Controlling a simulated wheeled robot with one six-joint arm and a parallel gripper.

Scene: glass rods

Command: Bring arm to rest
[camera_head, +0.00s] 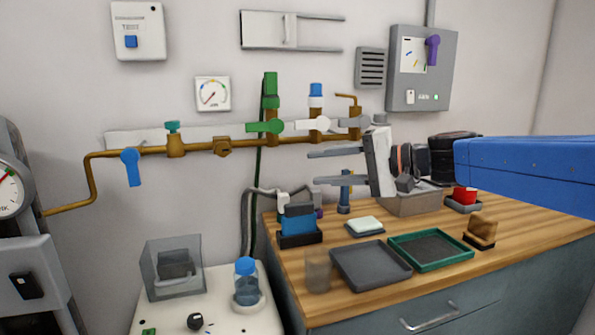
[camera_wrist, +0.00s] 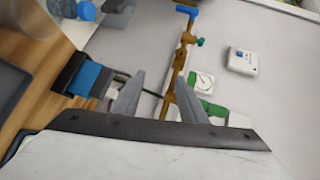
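My gripper (camera_head: 313,167) is in the air above the wooden workbench (camera_head: 340,300), in front of the wall pipe. Its two grey fingers point left and stand apart with nothing between them. The wrist view also shows my gripper (camera_wrist: 158,80) with its fingers apart, and the brass pipe (camera_wrist: 176,70) and wall are visible beyond the gap. My blue arm (camera_head: 525,165) reaches in from the right; part of the link between it and the gripper is hidden.
The bench holds a grey tray (camera_head: 371,265), a green-rimmed tray (camera_head: 464,256), a clear glass (camera_head: 318,271) and a blue block in a black holder (camera_head: 299,225). A blue-capped bottle (camera_head: 246,283) stands on the white side table. Valves (camera_head: 269,127) line the wall behind the gripper.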

